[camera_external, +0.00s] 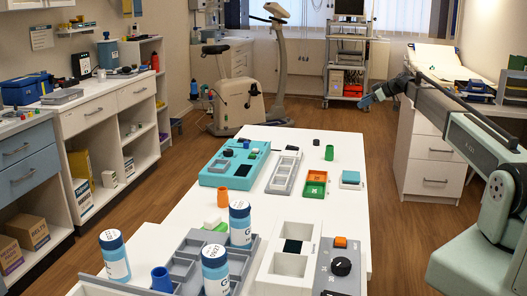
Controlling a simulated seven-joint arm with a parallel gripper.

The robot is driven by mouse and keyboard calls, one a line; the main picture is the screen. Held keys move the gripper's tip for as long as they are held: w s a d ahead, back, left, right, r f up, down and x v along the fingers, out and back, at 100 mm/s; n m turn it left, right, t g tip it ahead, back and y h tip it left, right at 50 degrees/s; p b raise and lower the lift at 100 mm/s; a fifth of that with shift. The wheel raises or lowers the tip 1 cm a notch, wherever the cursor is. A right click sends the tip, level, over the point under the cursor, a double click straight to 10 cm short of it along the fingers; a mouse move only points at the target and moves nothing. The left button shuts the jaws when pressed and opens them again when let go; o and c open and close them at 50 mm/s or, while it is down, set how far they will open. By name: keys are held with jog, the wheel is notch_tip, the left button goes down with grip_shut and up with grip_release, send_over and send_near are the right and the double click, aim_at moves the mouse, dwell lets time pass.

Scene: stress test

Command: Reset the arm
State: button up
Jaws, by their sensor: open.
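My arm reaches in from the right edge of the view, with its forearm raised. My gripper (366,101) hangs in the air beyond the far right end of the white table (340,145). It is small in the view and points down to the left. It is open, and I see nothing between its fingers. It is apart from the table and everything on it.
A white drawer cabinet (433,178) stands right. An exercise bike (240,105) stands behind.

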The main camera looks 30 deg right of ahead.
jog(key=s+d+f+m+h, duration=0.1)
jog(key=s+d+f+m, duration=0.1)
jog(key=s+d+f, duration=0.45)
jog(key=s+a+f+n+g+h, duration=0.1)
jog(key=s+a+f+g, duration=0.2)
jog(key=s+a+f, duration=0.5)
jog(key=s+a+f+g+h, duration=0.1)
jog(key=s+a+f+g, duration=0.15)
jog(key=a+f, duration=0.6)
jog(key=s+a+f+n+g+h, duration=0.1)
jog(key=s+a+f+g, duration=0.2)
jog(key=s+a+f, duration=0.5)
jog(key=s+a+f+m+g, duration=0.2)
jog(key=s+a+f, duration=0.4)
jog(key=s, duration=0.7)
jog(key=s+a+f+m+g, duration=0.2)
jog(key=s+a+f, duration=0.4)
jog(key=s, duration=0.7)
jog(key=s+a+f+m+g, duration=0.1)
jog(key=s+a+f+g, duration=0.3)
jog(key=s, duration=1)
jog(key=a+f, duration=0.3)
jog(key=f, duration=0.1)
jog(key=shift+m+h, duration=0.3)
jog(key=shift+m, duration=0.1)
jog(key=shift+s+a+f+g, duration=0.1)
jog(key=shift+g, duration=0.15)
